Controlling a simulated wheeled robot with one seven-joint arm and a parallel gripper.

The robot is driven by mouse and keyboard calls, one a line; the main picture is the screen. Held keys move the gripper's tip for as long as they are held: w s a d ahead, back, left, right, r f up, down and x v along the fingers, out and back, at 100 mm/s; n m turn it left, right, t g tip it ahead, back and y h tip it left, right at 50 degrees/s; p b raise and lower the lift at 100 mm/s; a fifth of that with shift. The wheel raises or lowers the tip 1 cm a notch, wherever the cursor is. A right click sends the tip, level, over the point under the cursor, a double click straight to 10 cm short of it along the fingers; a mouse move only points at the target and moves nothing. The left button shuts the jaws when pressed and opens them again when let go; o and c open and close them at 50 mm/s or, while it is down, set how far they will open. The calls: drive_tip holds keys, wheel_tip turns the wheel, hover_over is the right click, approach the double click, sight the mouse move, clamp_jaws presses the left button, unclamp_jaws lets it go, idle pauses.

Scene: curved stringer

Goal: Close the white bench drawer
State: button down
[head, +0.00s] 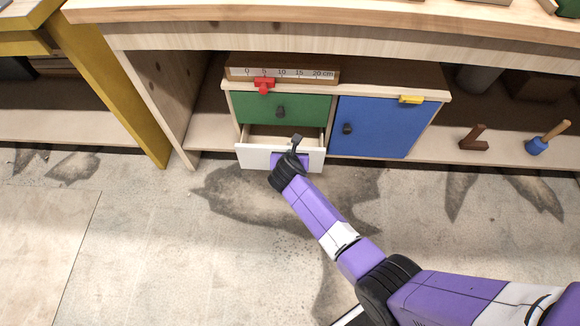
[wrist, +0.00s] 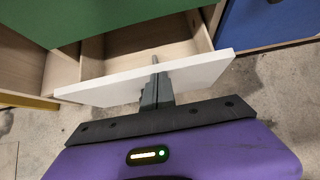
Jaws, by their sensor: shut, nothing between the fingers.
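The white drawer (head: 254,157) is pulled out below the green drawer front, in the lower left of the small cabinet in the head view. Its white front panel (wrist: 110,89) also spans the wrist view, with the bare wooden inside behind it looking empty. My gripper (head: 296,139) is at the white panel, a little right of its middle. In the wrist view my gripper (wrist: 155,62) is shut, with the fingertips at the panel's top edge. I cannot tell whether they touch it. My arm hides part of the panel in the head view.
Above is a green drawer (head: 300,108) with a dark knob, shut. To the right is a blue door (head: 375,128). A ruler with a red slider (head: 263,86) lies above. The bench top (head: 330,18) overhangs the cabinet. The floor in front (head: 150,240) is clear.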

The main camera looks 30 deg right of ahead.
drive_tip(key=w+d+b, duration=0.2)
drive_tip(key=w+d, duration=0.3)
drive_tip(key=w, duration=0.2)
drive_tip(key=shift+w+d, duration=0.25)
drive_tip(key=shift+d+r, duration=0.1)
drive_tip(key=shift+r, duration=0.1)
